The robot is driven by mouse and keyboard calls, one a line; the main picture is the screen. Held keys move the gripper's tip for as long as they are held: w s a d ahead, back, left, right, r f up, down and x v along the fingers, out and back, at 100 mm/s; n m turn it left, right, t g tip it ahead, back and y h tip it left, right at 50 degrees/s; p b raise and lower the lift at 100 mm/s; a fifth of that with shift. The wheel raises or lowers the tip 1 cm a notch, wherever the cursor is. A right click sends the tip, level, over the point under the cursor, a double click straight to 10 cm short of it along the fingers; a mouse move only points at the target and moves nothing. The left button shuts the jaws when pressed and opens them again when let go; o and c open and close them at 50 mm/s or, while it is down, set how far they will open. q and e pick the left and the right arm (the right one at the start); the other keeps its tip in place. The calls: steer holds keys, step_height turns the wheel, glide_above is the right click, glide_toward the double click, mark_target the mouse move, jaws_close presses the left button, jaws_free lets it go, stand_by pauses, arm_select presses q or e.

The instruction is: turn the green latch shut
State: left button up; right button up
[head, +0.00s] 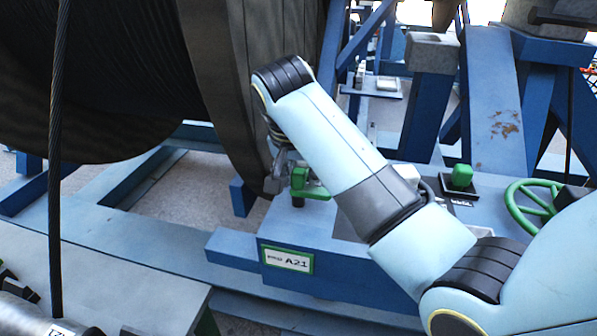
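I cannot make out my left gripper.
The black reel (110,80) with its grey flange (228,90) fills the upper left. A taut dark cable (58,160) runs down the left. A green handwheel (535,207) and a green knob (462,176) are at right.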

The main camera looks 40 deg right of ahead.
jaws_close()
steer(key=shift+n, duration=0.5)
steer(key=n+t+y, duration=0.1)
steer(key=n, duration=0.2)
steer(key=shift+n, duration=0.4)
steer(key=n+y, duration=0.1)
steer(key=n, duration=0.1)
steer(key=n+y, duration=0.1)
steer(key=n, duration=0.1)
steer(key=shift+d+n+t, duration=0.1)
steer(key=shift+n+t, duration=0.2)
steer(key=n+y, duration=0.1)
steer(key=n, duration=0.3)
steer(key=shift+y, duration=0.4)
steer(key=n+g+y, duration=0.1)
steer(key=n, duration=0.3)
steer(key=shift+n+y, duration=0.3)
steer(key=shift+n, duration=0.2)
